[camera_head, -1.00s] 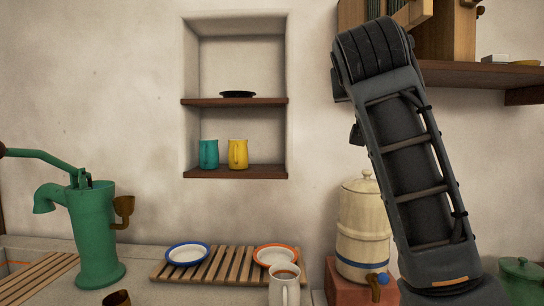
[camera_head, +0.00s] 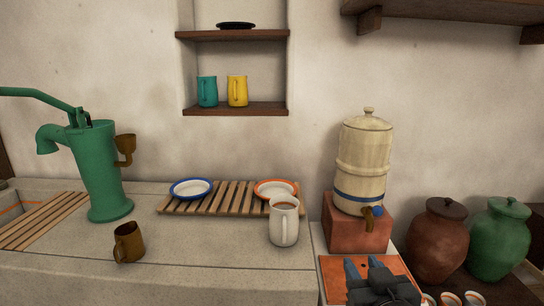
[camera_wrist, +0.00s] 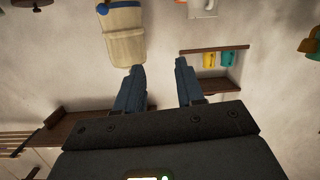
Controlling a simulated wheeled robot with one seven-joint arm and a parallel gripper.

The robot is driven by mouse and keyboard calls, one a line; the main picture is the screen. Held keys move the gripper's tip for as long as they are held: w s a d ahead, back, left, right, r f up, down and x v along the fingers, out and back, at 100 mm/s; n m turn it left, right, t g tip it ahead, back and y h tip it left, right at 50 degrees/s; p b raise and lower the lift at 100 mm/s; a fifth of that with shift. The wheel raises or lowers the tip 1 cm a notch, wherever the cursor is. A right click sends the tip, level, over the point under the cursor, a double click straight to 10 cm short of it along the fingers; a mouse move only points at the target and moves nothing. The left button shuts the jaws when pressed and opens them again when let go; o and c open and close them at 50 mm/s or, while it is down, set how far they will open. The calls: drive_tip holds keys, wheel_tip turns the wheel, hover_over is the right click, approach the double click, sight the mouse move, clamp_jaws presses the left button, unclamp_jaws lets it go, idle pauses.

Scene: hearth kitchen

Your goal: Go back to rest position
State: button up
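My gripper (camera_head: 362,268) is low at the right of the head view, over an orange-red surface below the stone water dispenser (camera_head: 363,165). In the wrist view my gripper (camera_wrist: 160,72) has its two blue fingers apart with nothing between them. The wrist picture is upside down, with the dispenser (camera_wrist: 124,32) at its top left and the wall niche at its right. My gripper touches no object that I can see.
A white mug (camera_head: 284,226) with brown liquid stands on the counter beside a slatted rack (camera_head: 232,200) with two plates. A brown mug (camera_head: 128,242) and a green pump (camera_head: 98,175) are at left. Lidded jars (camera_head: 438,240) are at right. The counter front is clear.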

drive_tip(key=s+d+f, duration=0.1)
drive_tip(key=s+f, duration=0.4)
drive_tip(key=s, duration=0.6)
drive_tip(key=s+d+f, duration=0.1)
drive_tip(key=s+f, duration=0.4)
drive_tip(key=s, duration=0.6)
drive_tip(key=s+d+r, duration=0.1)
drive_tip(key=s+r, duration=0.1)
drive_tip(key=s, duration=0.8)
drive_tip(key=s+d+r+g, duration=0.1)
drive_tip(key=s+d+r, duration=0.1)
drive_tip(key=s, duration=0.8)
drive_tip(key=shift+d+r+m, duration=0.15)
drive_tip(key=shift+r+m, duration=0.25)
drive_tip(key=shift+r, duration=0.35)
